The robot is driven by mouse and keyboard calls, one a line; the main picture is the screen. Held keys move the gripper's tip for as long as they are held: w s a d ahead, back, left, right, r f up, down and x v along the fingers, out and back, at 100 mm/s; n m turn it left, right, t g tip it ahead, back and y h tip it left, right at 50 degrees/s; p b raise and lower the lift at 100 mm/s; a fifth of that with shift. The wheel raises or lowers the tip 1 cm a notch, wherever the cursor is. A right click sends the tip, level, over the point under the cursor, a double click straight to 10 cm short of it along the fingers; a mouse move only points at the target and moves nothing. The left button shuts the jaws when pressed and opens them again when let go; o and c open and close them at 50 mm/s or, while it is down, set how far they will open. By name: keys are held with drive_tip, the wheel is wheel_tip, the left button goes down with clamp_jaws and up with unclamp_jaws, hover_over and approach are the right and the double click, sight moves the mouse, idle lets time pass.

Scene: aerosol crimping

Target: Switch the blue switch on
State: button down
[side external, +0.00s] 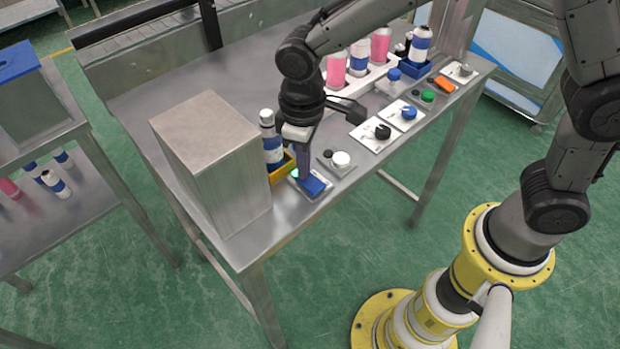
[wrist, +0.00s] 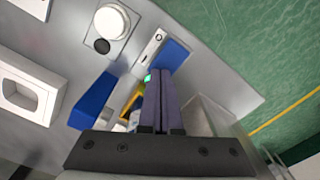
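The blue switch (side external: 313,186) is a flat blue rocker on a pale plate near the front edge of the metal table. It also shows in the wrist view (wrist: 173,54), just beyond my fingertips. A small green light (wrist: 148,78) glows on its plate beside the blue part. My gripper (side external: 301,178) points down at the switch's rear end; its fingertips are at or very near the plate, and contact cannot be told. In the wrist view my two fingers (wrist: 160,72) lie side by side, shut with nothing between them.
A tall metal box (side external: 212,165) stands close left. A blue-labelled bottle (side external: 271,148) in a yellow holder (side external: 282,168) is just behind the switch. A white button (side external: 341,160), black knob (side external: 382,131) and blue knob (side external: 408,113) line the front edge rightward. A white rack (side external: 367,78) holds bottles behind.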

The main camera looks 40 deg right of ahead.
idle(0.3)
wheel_tip(320, 180, up, 10)
drive_tip(key=shift+r, duration=0.25)
idle(1.1)
